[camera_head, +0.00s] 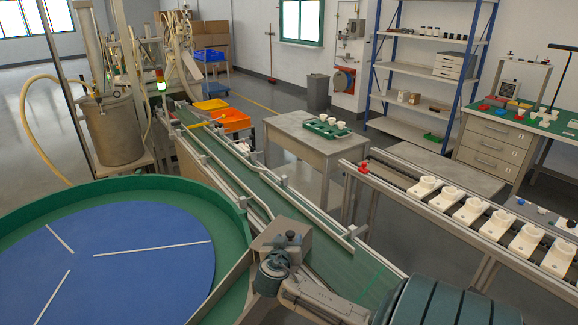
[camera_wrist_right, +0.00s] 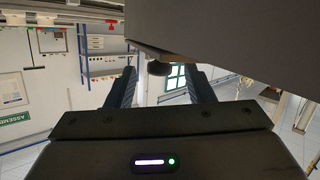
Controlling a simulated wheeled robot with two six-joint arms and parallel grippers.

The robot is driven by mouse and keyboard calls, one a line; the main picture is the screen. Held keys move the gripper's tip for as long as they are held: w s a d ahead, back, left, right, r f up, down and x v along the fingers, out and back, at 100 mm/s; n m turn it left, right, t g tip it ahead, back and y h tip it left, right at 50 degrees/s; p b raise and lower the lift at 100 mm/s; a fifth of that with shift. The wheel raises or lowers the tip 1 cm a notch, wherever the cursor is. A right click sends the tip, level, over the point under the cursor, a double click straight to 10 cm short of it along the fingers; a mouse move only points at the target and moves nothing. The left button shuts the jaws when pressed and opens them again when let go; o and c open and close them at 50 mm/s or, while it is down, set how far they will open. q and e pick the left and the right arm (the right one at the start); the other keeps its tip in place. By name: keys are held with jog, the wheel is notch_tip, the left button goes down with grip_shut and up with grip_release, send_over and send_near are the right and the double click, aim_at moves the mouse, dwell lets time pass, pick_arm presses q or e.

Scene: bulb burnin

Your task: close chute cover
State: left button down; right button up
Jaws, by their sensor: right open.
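A grey metal box (camera_head: 300,250) with a dark knob on top stands at the lower end of the green conveyor, beside the round feeder's rim; it looks like the chute cover. My right gripper (camera_head: 274,264) is at its near side, its fingers mostly hidden in the head view. In the right wrist view a large grey panel (camera_wrist_right: 230,35) fills the upper right. A dark round knob (camera_wrist_right: 158,68) projects from its edge, between the spread fingers of the right gripper as seen there. The fingers are open; contact with the knob cannot be told. My left gripper is out of view.
The blue-floored round feeder (camera_head: 150,255) with a green wall lies at left. The green conveyor (camera_head: 250,175) with metal rails runs away behind the box. A rack (camera_head: 495,240) with white sockets stands at right, a grey table (camera_head: 310,145) behind.

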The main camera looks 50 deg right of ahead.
jog(key=p+v, duration=0.1)
jog(key=v, duration=0.8)
jog(key=shift+p, duration=0.35)
